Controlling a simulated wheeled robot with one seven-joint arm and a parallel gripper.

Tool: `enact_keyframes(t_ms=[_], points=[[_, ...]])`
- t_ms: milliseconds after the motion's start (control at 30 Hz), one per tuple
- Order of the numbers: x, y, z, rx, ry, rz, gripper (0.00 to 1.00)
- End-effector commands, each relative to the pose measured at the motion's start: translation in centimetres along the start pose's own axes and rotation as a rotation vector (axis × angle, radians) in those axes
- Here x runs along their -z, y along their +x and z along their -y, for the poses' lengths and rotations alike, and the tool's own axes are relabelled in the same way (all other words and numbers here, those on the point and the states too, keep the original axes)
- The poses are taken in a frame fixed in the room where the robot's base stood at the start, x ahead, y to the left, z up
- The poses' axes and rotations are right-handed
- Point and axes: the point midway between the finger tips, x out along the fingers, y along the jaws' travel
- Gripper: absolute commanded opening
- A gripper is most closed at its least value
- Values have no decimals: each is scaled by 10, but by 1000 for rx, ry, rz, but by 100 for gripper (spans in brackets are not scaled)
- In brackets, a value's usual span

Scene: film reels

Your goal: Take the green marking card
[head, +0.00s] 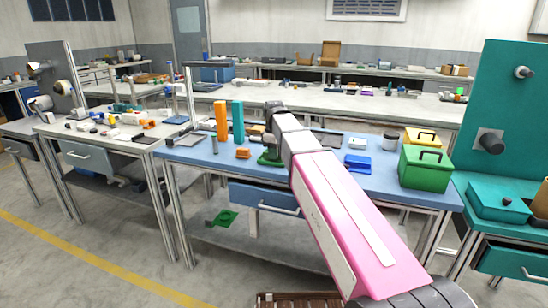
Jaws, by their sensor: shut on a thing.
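My arm reaches from the lower right over the blue-topped workbench (385,181), and its far end bends down to my gripper (268,149). The gripper is small and partly hidden by my own arm. It is shut on a flat green piece (270,160), which looks like the green marking card, at or just above the bench top. I cannot tell whether the piece touches the bench. A second flat green piece (222,218) with a dark mark lies low down, under the left part of the bench.
An orange block (221,121) and a teal block (238,121) stand upright left of my gripper. A small orange piece (243,153) lies close to it. Right of my arm are a blue tray (358,163) and a green toolbox (425,169).

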Motion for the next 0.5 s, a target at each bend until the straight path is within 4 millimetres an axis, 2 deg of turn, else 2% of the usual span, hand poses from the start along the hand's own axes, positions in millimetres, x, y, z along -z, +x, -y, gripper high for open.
enact_keyframes(t_ms=[133,300,500], points=[[1,-25,-1,-2,0,-1,0],[-4,-47,43,-2,-3,-2,0],[-5,-72,83,-2,-2,-2,0]])
